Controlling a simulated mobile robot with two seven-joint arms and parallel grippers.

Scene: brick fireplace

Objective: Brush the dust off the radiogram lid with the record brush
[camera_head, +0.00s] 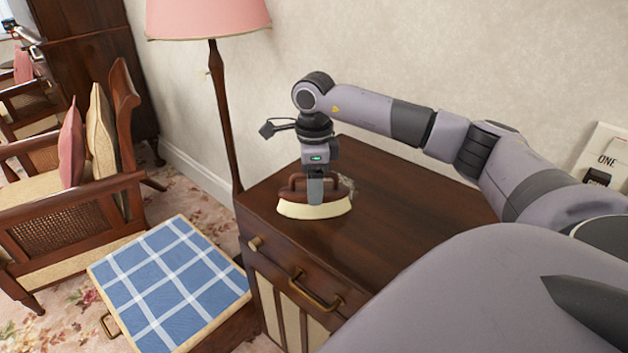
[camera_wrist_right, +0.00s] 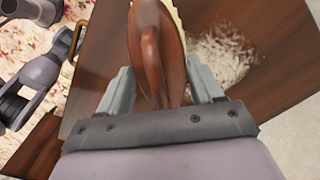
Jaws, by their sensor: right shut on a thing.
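The record brush (camera_head: 314,206) has a dark red-brown wooden body with a loop handle and cream bristles. My right gripper (camera_head: 315,190) is shut on its handle from above. The brush is upright, with its bristles at or just above the radiogram lid (camera_head: 385,200); I cannot tell if they touch. The brush handle (camera_wrist_right: 150,55) stands between the two fingers in the wrist view. A pale, flaky patch of dust (camera_wrist_right: 228,55) lies on the lid beside the brush, mostly hidden behind the brush in the head view. Grey parts of my left arm show at the wrist view's left edge; its jaw is unclear.
A floor lamp (camera_head: 222,110) with a pink shade stands close behind the radiogram's left corner. A blue checked stool (camera_head: 168,285) and an armchair (camera_head: 70,200) stand to the left. The wall runs along the back. The lid's right part is bare.

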